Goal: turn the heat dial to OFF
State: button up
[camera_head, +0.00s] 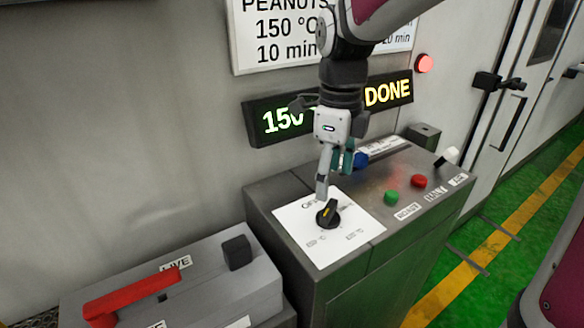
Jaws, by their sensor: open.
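The heat dial (328,213) is a black knob with a yellow pointer line on a white label plate (304,249) atop the grey control console. Its line slants up to the right. The letters "OF" show behind the knob, partly hidden by my gripper. Other temperature marks around the plate are too small to read surely. My gripper (333,178) comes down from above, its fingers just behind and above the dial. The fingers are apart and hold nothing. I cannot tell whether a fingertip touches the knob.
Green (391,197) and red (418,181) buttons and a white-tipped lever (448,157) stand right of the dial. A blue knob (361,160) sits behind my fingers. A display (387,94) reads "DONE". A red handle (133,295) lies on the lower-left box.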

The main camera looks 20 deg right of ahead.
aim_at(330, 207)
notch_tip(330, 207, down, 7)
jog(key=shift+d+f, duration=0.1)
jog(key=shift+f, duration=0.05)
jog(key=shift+c, duration=0.2)
jog(key=c, duration=1.1)
